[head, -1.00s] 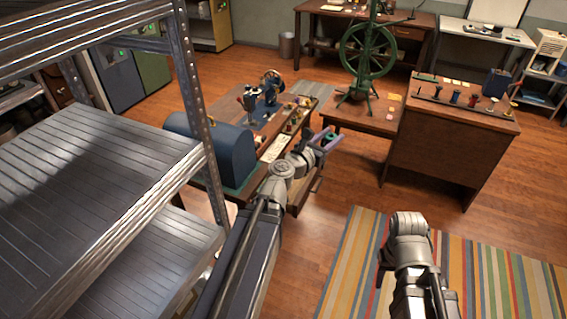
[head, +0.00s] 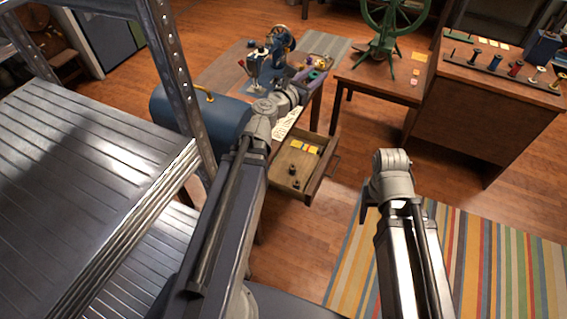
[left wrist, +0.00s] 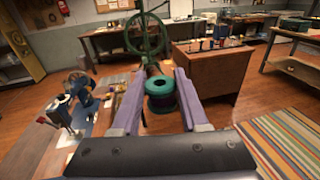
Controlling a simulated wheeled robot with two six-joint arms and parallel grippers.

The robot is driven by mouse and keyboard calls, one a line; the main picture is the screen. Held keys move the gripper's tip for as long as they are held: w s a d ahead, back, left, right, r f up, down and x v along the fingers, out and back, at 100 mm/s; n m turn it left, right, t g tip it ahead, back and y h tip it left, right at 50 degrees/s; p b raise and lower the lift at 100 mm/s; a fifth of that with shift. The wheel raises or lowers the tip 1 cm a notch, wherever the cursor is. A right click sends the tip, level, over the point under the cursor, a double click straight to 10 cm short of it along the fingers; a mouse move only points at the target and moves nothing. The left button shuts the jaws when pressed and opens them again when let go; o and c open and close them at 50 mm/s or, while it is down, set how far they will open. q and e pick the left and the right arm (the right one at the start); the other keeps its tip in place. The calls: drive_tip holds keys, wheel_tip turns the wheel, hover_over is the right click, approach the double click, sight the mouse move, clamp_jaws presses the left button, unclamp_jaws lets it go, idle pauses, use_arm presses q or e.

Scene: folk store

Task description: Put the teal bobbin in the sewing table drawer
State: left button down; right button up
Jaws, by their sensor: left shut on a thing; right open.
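The teal bobbin (left wrist: 160,93) is held between the two purple fingers of my left gripper (left wrist: 164,100), which is shut on it. In the head view the bobbin (head: 313,74) is a small teal patch at my left gripper (head: 308,72), which is above the right side of the sewing table (head: 213,74). The sewing table drawer (head: 318,184) is pulled open, nearer to me than the gripper. Inside lie yellow and red pieces and small dark items, with bare floor around them. My right arm is at the lower right; its fingers are not visible.
A blue domed case (head: 205,118) and a sewing machine (head: 268,65) stand on the table. A metal shelf (head: 85,165) fills the left. A brown cabinet (head: 490,115) with a spool rack and a green spinning wheel (head: 388,35) stand at right. A striped rug (head: 450,255) lies in front.

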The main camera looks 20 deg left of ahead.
use_arm(q)
drive_tip(key=w+f+b, duration=0.4)
drive_tip(key=f+b, duration=0.7)
drive_tip(key=f, duration=0.1)
drive_tip(key=w+a+f+m+h+b, duration=0.1)
drive_tip(key=w+f+b, duration=0.3)
drive_tip(key=f+b, duration=0.7)
drive_tip(key=w+f+h+b, duration=0.1)
drive_tip(key=w+f+b, duration=0.2)
drive_tip(key=f+b, duration=0.8)
drive_tip(key=shift+w+a+f+g, duration=0.15)
drive_tip(key=shift+w+f+g, duration=0.2)
drive_tip(key=shift+f, duration=0.5)
wheel_tip(320, 180, down, 10)
drive_tip(key=b, duration=1)
drive_tip(key=shift+f+b, duration=0.35)
drive_tip(key=shift+b, duration=0.15)
drive_tip(key=shift+f, duration=0.1)
drive_tip(key=shift+s, duration=0.1)
drive_tip(key=shift+c, duration=2)
unclamp_jaws()
drive_tip(key=shift+s+m+b, duration=0.1)
drive_tip(key=shift+m+b, duration=0.2)
